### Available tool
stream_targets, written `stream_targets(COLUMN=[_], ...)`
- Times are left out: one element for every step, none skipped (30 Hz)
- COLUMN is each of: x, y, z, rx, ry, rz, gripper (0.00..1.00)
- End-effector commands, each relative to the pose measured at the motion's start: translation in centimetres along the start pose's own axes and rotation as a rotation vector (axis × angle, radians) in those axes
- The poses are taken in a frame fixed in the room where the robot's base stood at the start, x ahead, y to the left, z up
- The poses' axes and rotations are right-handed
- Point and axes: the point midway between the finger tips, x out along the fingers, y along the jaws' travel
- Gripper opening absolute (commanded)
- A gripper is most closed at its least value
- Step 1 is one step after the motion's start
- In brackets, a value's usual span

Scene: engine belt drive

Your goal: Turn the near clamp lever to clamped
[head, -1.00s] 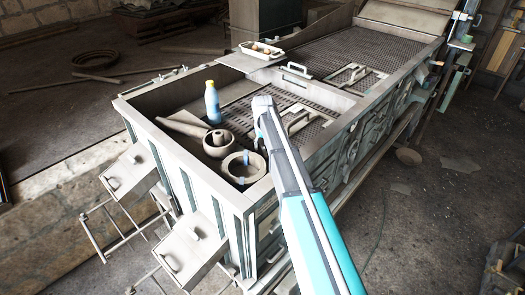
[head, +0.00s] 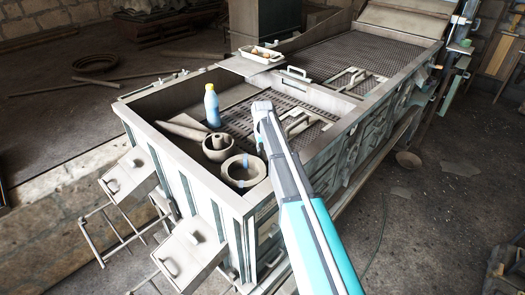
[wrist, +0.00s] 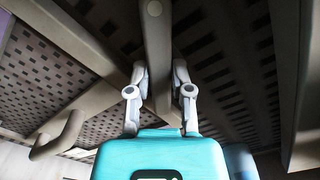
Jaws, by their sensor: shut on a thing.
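In the wrist view, my gripper (wrist: 158,78) has its two grey fingers on either side of a beige bar (wrist: 158,45) with a round bolt head near the top edge. The fingers are shut on this bar, which looks like the near clamp lever. Its far end runs out of the picture, so its angle to the clamped position cannot be told. In the head view, my arm reaches over the near end of the machine's box (head: 185,165). It hides the gripper and the lever there.
A blue bottle (head: 212,106), a round pot (head: 219,147) and a ring (head: 243,172) stand inside the box, left of my arm. Handled grates (head: 352,80) lie farther right. A tray (head: 262,54) sits on the far rim. Floor right of the machine is mostly clear.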

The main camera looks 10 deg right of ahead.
Motion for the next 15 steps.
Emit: stream_targets(x=[0.01,0.01,0.01,0.01,0.01,0.01,0.01,0.01,0.01,0.01,0.01,0.01,0.02,0.02,0.02], y=[-0.22,-0.16,-0.12,-0.11,-0.09,-0.08,-0.07,-0.07,-0.07,-0.07,-0.07,-0.07,-0.07,-0.07,-0.07], z=[0.02,0.02,0.02,0.02,0.03,0.03,0.03,0.04,0.04,0.04,0.04,0.04,0.05,0.05,0.05], rx=[0.0,0.0,0.001,0.003,0.005,0.009,0.013,0.018,0.026,0.033,0.043,0.057,0.068,0.082,0.101], ry=[0.0,0.0,0.0,0.0,0.0,0.0,0.0,-0.001,-0.001,-0.001,-0.001,-0.001,-0.001,-0.001,-0.001], rz=[0.0,0.0,0.0,-0.001,-0.001,-0.001,-0.001,-0.001,-0.001,-0.001,-0.001,-0.001,-0.001,-0.001,-0.001], gripper=[0.0,0.0,0.0,0.0,0.0,0.0,0.0,0.0,0.0,0.0,0.0,0.0,0.0,0.0,0.0])
